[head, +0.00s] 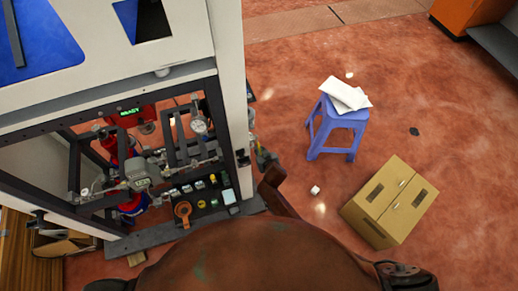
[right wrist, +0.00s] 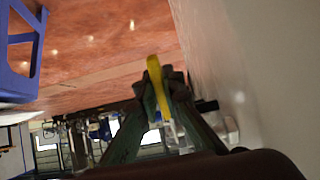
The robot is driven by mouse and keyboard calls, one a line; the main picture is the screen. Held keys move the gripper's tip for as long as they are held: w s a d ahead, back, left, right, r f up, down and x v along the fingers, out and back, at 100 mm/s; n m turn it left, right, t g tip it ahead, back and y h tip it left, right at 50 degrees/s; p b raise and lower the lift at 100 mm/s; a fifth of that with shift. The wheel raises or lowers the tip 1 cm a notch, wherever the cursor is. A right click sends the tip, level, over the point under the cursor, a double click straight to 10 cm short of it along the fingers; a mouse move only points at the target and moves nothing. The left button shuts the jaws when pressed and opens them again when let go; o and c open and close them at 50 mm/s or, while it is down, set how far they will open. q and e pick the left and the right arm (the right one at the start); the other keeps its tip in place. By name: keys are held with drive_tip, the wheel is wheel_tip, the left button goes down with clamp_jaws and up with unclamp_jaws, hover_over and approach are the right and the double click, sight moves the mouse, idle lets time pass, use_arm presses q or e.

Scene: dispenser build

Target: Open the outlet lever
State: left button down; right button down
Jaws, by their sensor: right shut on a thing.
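The outlet lever is a yellow handle (right wrist: 154,72) in the right wrist view. It stands between the fingertips of my right gripper (right wrist: 165,84), which is shut on it. In the head view, my right gripper (head: 264,158) is small and partly hidden by my arm, beside the right side of the white machine frame (head: 230,75). The lever cannot be made out clearly there. The fitting that the lever sits on is hidden behind the fingers. My left gripper is not in view.
A blue stool (head: 334,130) with white papers (head: 346,95) and a cardboard box (head: 390,202) stand on the red floor to the right. A pale wall (right wrist: 260,80) runs close beside the gripper in the wrist view.

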drive_tip(key=shift+s+f, duration=0.1)
idle(0.3)
drive_tip(key=c, duration=2)
unclamp_jaws()
drive_tip(key=shift+c, duration=0.2)
drive_tip(key=shift+s+d+r, duration=0.25)
drive_tip(key=shift+s+r, duration=0.15)
drive_tip(key=shift+r, duration=0.1)
drive_tip(key=v, duration=1)
drive_tip(key=shift+s+r, duration=0.2)
drive_tip(key=shift+s, duration=0.1)
